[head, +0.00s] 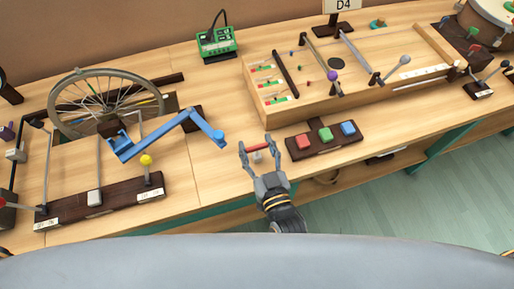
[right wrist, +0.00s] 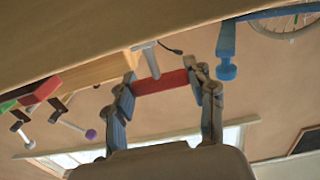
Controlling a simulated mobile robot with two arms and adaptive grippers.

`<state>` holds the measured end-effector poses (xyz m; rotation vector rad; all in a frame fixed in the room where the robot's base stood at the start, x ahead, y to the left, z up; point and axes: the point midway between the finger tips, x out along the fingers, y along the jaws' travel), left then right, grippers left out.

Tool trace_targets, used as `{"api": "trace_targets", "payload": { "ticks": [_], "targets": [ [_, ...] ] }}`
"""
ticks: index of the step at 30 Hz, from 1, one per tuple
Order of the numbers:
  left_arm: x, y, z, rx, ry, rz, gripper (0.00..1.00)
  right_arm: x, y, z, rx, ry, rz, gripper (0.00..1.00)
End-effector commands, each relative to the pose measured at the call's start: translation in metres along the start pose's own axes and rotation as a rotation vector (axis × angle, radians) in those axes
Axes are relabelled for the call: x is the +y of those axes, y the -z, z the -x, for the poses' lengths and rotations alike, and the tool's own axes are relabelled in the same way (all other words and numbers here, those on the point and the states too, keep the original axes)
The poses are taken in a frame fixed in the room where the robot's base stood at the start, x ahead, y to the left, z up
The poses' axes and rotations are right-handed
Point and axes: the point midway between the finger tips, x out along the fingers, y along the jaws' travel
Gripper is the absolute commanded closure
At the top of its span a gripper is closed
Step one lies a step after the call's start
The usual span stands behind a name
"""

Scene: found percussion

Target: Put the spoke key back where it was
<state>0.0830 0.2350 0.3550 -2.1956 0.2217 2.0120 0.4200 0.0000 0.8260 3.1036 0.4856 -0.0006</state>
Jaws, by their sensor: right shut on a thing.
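My right gripper (head: 258,149) is shut on a small red bar with a short pale grey stem, which looks like the spoke key (head: 254,148). It is held near the front edge of the bench, left of the red, green and blue buttons. In the right wrist view the spoke key (right wrist: 161,82) lies crosswise between the two fingertips, with its grey stem pointing up in the picture. A spoked wheel (head: 141,81) stands at the left of the bench. My left gripper is not in view.
A blue jointed arm (head: 166,131) reaches across the bench near the wheel. A dark button board (head: 325,148) lies right of my gripper, with a wooden box (head: 306,103) behind it. A green device (head: 216,39) stands at the back. Bare bench (head: 222,95) lies between.

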Motion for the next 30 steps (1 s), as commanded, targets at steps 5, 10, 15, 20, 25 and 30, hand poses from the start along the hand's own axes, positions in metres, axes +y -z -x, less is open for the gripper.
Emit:
{"api": "trace_targets", "payload": {
  "ticks": [5,10,15,20,25,30],
  "targets": [
    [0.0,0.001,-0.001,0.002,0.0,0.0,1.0,0.0,-0.002,0.0,0.0,0.0,0.0,0.83],
    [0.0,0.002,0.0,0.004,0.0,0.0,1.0,0.0,-0.002,0.0,0.0,0.0,0.0,0.23],
    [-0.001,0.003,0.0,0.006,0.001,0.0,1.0,0.0,-0.002,0.0,0.0,0.0,0.0,0.23],
    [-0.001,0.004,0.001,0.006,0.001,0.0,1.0,0.0,0.0,0.0,0.0,0.0,0.0,0.23],
    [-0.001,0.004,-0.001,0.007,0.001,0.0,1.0,0.0,-0.002,0.018,-0.004,0.001,0.001,0.23],
    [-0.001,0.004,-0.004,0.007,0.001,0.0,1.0,0.0,-0.002,0.054,-0.005,0.001,0.0,0.23]
  ]
}}
